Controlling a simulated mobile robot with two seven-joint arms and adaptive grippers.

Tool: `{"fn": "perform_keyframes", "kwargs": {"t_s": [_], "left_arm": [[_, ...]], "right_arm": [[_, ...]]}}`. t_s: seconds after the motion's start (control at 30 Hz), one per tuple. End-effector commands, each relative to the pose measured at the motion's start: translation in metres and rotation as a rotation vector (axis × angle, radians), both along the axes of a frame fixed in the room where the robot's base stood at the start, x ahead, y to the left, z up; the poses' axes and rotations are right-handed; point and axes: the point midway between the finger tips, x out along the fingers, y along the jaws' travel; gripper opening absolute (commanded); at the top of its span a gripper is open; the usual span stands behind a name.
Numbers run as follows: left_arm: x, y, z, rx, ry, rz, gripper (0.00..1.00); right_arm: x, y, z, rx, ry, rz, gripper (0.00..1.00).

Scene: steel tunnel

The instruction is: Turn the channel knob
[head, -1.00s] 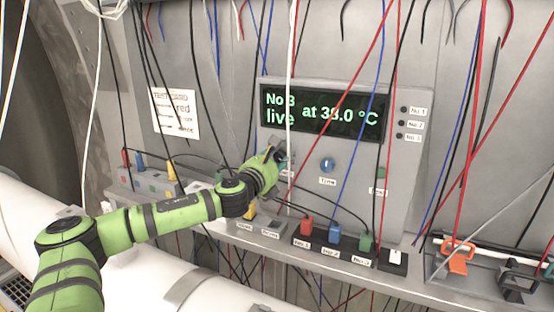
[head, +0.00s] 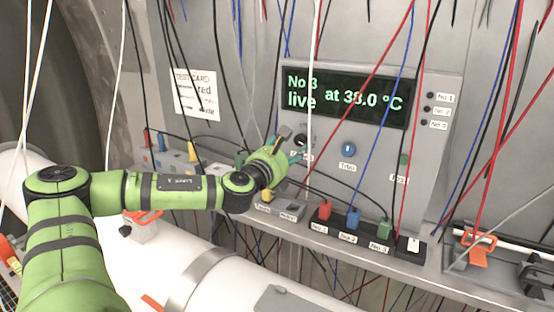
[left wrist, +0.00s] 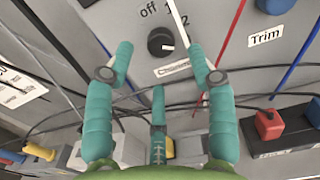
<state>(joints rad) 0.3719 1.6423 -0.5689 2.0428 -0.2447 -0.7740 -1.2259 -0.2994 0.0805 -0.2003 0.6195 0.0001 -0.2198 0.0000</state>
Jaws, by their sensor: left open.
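The channel knob (head: 301,140) is a small round black knob on the grey panel, just below the display and left of the blue Trim knob (head: 348,149). In the left wrist view the channel knob (left wrist: 161,42) has a white pointer mark, with "off", "1" and "2" printed around it and a partly hidden label below. My left gripper (head: 286,142) is open and empty, just left of and below the knob. In the left wrist view its teal fingers (left wrist: 161,62) are spread either side of the knob's line, apart from it. My right gripper is not in view.
The display (head: 345,100) reads "No 3 live at 38.0 °C". Red, blue, black and white wires hang across the panel; a white one passes close to the knob. Red (head: 321,211), blue (head: 352,218) and green plugs stand on the ledge below.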

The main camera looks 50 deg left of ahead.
Motion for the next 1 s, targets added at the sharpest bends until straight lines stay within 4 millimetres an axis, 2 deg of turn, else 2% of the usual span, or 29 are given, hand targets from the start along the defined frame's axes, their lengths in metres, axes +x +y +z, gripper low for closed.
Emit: {"fn": "perform_keyframes", "kwargs": {"t_s": [0.2,0.4,0.6,1.0], "left_arm": [[-0.034,-0.012,0.000,0.007,0.004,-0.003,0.56],[-0.057,-0.019,0.000,0.003,0.002,-0.003,0.56],[-0.065,-0.021,-0.001,-0.002,-0.001,-0.001,0.56],[-0.065,-0.021,-0.001,-0.002,0.000,-0.001,0.56]], "right_arm": [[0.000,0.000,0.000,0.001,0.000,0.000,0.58],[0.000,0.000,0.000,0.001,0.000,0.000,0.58],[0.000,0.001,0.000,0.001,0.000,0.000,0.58],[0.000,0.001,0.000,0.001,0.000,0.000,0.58]]}}
